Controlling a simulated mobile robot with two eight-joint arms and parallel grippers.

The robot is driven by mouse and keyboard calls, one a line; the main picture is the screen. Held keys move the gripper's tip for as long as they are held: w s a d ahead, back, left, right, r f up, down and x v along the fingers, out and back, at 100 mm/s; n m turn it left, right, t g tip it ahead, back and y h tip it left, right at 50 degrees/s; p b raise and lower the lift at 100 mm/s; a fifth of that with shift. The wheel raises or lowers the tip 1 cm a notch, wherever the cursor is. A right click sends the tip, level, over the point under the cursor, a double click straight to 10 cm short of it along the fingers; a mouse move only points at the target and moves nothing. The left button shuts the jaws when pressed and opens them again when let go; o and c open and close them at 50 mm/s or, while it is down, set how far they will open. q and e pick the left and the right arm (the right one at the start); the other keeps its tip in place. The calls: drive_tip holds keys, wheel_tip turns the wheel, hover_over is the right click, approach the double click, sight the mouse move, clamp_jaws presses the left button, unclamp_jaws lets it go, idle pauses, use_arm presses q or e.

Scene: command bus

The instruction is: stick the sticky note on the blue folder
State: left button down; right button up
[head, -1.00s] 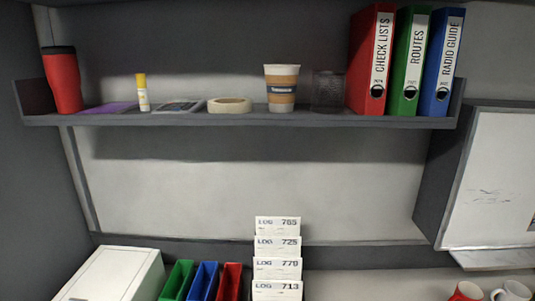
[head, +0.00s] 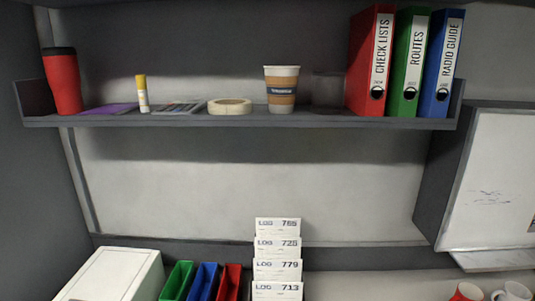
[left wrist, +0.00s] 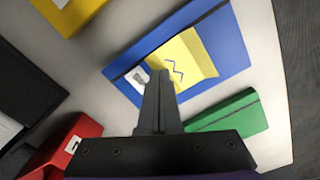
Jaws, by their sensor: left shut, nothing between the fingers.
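The blue folder (left wrist: 221,45) lies flat on a pale surface in the left wrist view. A yellow sticky note (left wrist: 198,62) with a blue squiggle lies over its face, partly hidden by my fingers; one edge looks slightly bent. Whether it is firmly stuck cannot be told. My left gripper (left wrist: 160,76) is shut and empty, its tips over the folder beside the note's left part. A white label (left wrist: 138,78) shows next to the fingers. Neither gripper is in the head view, and my right gripper is not seen.
Around the blue folder lie a yellow folder (left wrist: 70,12), a red one (left wrist: 67,143) and a green one (left wrist: 230,112). The pale surface ends at the right. The head view shows a shelf (head: 240,121) with binders, a cup and tape.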

use_arm(q)
drive_tip(key=shift+f+b, duration=0.65)
drive_tip(key=shift+f, duration=0.2)
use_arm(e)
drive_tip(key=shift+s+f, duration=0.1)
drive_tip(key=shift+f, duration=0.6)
use_arm(q)
drive_tip(key=shift+r, duration=0.15)
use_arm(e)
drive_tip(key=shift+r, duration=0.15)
